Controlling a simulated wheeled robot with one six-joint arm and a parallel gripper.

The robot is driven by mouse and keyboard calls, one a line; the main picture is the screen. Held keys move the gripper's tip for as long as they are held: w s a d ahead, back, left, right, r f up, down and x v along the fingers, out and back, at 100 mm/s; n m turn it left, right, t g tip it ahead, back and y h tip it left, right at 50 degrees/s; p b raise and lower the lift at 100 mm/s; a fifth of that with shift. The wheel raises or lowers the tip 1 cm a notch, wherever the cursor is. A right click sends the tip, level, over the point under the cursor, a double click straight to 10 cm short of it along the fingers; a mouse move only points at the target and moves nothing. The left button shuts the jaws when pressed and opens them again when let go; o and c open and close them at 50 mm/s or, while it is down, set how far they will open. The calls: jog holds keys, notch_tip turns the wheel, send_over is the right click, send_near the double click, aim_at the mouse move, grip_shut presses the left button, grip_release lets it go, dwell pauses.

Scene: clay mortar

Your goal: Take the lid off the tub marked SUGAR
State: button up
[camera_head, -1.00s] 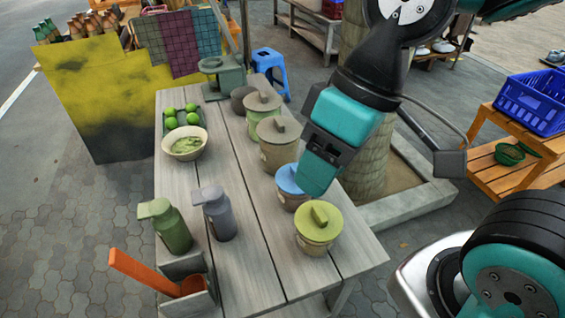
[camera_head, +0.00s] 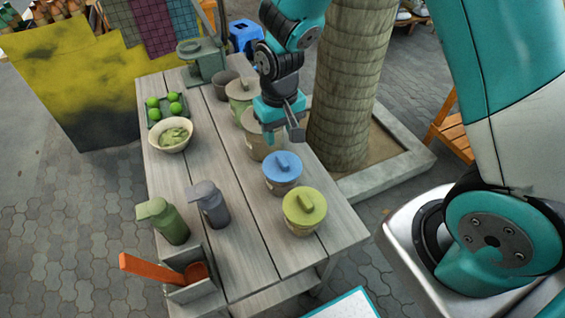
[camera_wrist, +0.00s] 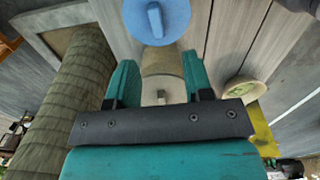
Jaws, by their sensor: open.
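Several lidded tubs stand in a row along the table's right side. The blue lid (camera_wrist: 157,18) lies beyond.
On the wooden table (camera_head: 243,260) stand a bowl (camera_head: 171,134), a tray of limes (camera_head: 153,102), a green bottle (camera_head: 163,220), a grey bottle (camera_head: 209,204) and a holder with an orange spoon (camera_head: 150,268). A tree trunk (camera_head: 348,90) rises close to the right of the tubs.

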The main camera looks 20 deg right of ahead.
send_over(282, 160)
notch_tip(282, 160, down, 4)
jog(key=shift+a+f, duration=0.15)
jog(key=shift+f, duration=0.1)
jog(key=shift+d+f+p, duration=0.15)
jog(key=shift+f+p, duration=0.4)
jog(key=shift+f, duration=0.75)
jog(key=shift+d+f+p, duration=0.1)
jog(key=shift+f+p, duration=0.4)
jog(key=shift+f, duration=0.8)
grip_shut()
